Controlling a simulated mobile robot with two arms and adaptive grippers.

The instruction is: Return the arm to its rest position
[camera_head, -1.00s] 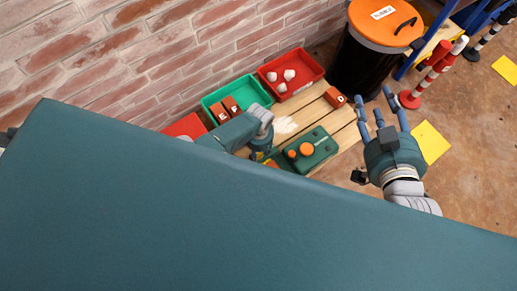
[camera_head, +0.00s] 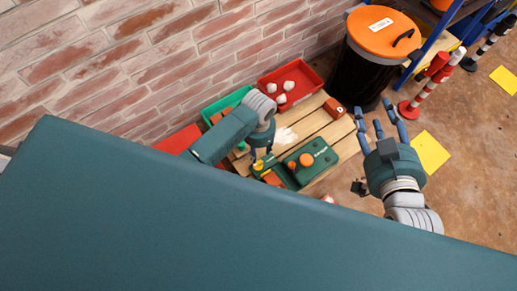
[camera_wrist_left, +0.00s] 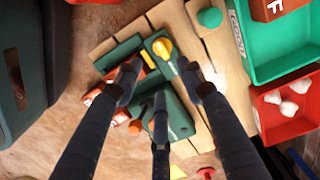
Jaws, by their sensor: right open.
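My left gripper (camera_head: 262,162) hangs over the near left part of a wooden pallet (camera_head: 318,125) in the head view. Its three fingers (camera_wrist_left: 160,88) are spread with nothing between them in the left wrist view. Beneath them are green boxes, one with a yellow knob (camera_wrist_left: 162,46); the gap in height cannot be told. My right gripper (camera_head: 378,120) is open and empty, raised to the right of the pallet, with its fingers pointing away from me. A wide dark teal part of my own body hides the lower head view.
A red bin (camera_head: 309,87) with white lumps and a green bin (camera_wrist_left: 268,67) stand by the brick wall (camera_head: 150,50). A black barrel with an orange lid (camera_head: 384,32) and red-white posts (camera_head: 428,88) stand behind the right gripper. Floor at right is mostly clear.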

